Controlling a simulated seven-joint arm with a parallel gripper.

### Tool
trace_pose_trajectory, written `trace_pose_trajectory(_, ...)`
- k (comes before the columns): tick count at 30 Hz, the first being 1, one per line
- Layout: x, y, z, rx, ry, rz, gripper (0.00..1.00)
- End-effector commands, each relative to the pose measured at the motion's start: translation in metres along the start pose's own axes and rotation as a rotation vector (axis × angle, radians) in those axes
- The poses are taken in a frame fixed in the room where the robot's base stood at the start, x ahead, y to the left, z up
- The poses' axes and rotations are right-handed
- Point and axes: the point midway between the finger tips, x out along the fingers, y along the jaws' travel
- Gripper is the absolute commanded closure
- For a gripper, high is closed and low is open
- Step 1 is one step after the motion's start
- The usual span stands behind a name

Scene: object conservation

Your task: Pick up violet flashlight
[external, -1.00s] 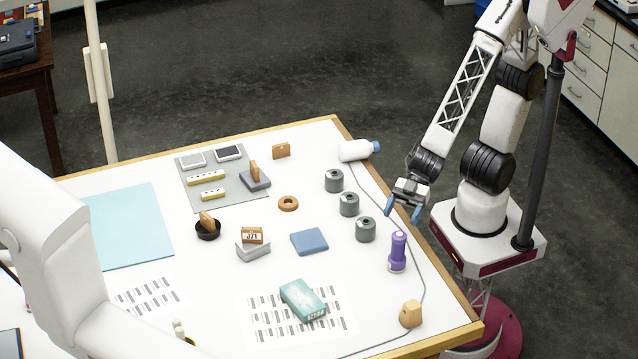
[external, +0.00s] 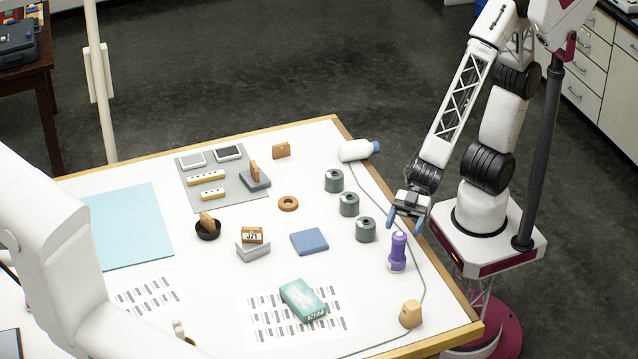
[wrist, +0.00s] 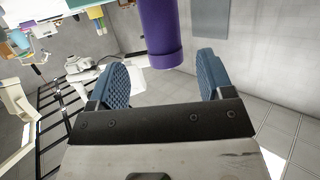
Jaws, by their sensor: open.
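The violet flashlight (external: 398,252) stands upright on the white table near its right edge. My gripper (external: 405,222) is open and empty, just above and beside the flashlight's top, on the side of my base. In the wrist view the violet flashlight (wrist: 160,35) shows ahead of my gripper (wrist: 163,85), lined up between the two blue fingertips but beyond them. I cannot see any contact between the fingers and the flashlight.
Several grey-green spools, the nearest being this one (external: 366,230), stand just behind the flashlight. A white bottle (external: 354,150) lies at the back edge. A grey cable (external: 424,285) runs past the flashlight to a tan block (external: 411,314). A teal box (external: 303,300) lies on printed paper.

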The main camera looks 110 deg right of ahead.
Motion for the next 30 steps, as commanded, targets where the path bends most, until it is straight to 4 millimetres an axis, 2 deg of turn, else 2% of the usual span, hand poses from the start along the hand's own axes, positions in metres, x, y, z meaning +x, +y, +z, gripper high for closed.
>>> trace_pose_trajectory(17, 0.008, -0.001, 0.001, 0.0, -0.001, -0.001, 0.26)
trace_pose_trajectory(30, 0.046, -0.005, 0.004, 0.0, -0.001, 0.0, 0.26)
